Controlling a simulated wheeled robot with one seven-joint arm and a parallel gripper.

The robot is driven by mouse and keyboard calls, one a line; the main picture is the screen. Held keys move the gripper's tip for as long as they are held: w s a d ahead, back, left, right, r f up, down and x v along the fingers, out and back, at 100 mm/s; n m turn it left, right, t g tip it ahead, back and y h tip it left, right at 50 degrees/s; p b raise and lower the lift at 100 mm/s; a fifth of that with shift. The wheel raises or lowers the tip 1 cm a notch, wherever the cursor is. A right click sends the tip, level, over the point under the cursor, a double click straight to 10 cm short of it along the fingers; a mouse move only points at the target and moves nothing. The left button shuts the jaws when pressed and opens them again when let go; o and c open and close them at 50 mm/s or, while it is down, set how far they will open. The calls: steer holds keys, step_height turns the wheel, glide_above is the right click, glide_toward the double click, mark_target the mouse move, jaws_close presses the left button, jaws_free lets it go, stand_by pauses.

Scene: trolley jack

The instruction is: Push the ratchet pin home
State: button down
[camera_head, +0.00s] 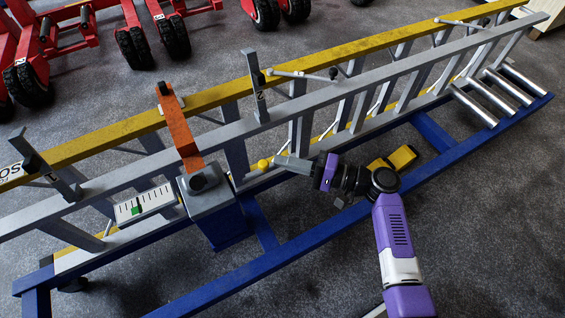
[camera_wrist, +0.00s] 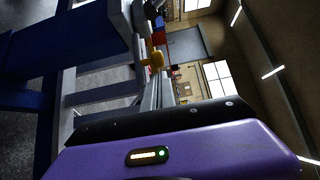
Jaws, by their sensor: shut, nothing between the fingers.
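The ratchet pin appears as a small yellow knob (camera_head: 264,164) at the right side of the grey jack housing (camera_head: 207,203). It also shows as a yellow knob (camera_wrist: 153,60) in the wrist view, upper middle. My gripper (camera_head: 277,161) is shut and empty, pointing left, with its tip right beside the knob. I cannot tell whether they touch. How deep the pin sits is hidden. An orange lever (camera_head: 181,130) rises from the top of the housing.
A long grey and yellow ladder (camera_head: 345,75) lies behind the housing on a blue frame (camera_head: 340,222). A white gauge plate (camera_head: 146,204) with a green mark is left of the housing. A yellow block (camera_head: 402,157) lies behind my wrist. Red wheeled jacks (camera_head: 80,45) stand at the back left.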

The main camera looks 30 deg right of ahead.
mark_target(264, 170)
steer(key=shift+a, duration=0.45)
steer(key=shift+a, duration=2.1)
